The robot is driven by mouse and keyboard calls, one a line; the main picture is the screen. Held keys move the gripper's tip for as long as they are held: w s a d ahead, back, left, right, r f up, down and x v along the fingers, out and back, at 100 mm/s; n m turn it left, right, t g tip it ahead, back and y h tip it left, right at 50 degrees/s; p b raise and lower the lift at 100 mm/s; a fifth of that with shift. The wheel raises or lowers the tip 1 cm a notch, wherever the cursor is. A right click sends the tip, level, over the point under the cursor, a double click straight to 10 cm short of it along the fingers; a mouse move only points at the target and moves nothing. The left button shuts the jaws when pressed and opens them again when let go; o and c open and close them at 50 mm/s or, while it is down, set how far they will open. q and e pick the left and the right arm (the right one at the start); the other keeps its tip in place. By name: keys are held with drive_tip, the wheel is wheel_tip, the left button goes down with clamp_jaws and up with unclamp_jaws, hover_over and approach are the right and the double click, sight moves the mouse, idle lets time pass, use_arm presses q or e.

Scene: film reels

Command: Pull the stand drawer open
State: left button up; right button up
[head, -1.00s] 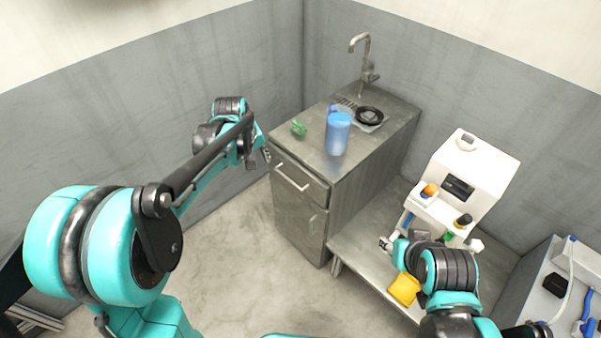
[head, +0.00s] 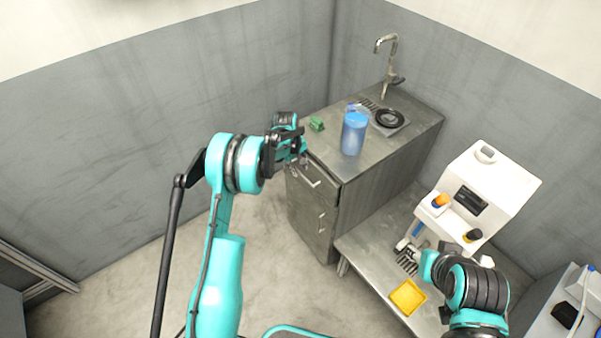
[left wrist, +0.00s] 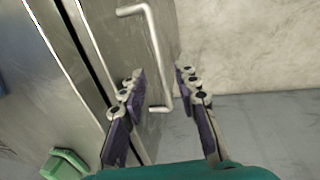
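The metal stand (head: 374,177) has a drawer (head: 330,188) at the top of its front, which looks shut, with a bar handle (head: 312,180). In the left wrist view the handle (left wrist: 154,45) is a bent silver bar on the metal drawer front (left wrist: 100,25). My left gripper (head: 297,158) is at the drawer's upper left. In the left wrist view its fingers (left wrist: 165,105) are apart, with the handle's lower end between them in the picture; contact is not visible. My right gripper (head: 408,248) is over the low bench, its fingers too small to read.
On the stand are a blue container (head: 354,134), a green item (head: 317,124), a black round item (head: 390,118) and a faucet (head: 388,62). A white machine (head: 490,185) and yellow tray (head: 408,297) are on the low bench (head: 375,255). Floor left of the stand is clear.

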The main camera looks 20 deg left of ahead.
use_arm(q)
drive_tip(key=shift+w+d+f, duration=0.15)
drive_tip(key=shift+f, duration=0.9)
clamp_jaws()
use_arm(e)
drive_tip(key=shift+f, duration=0.35)
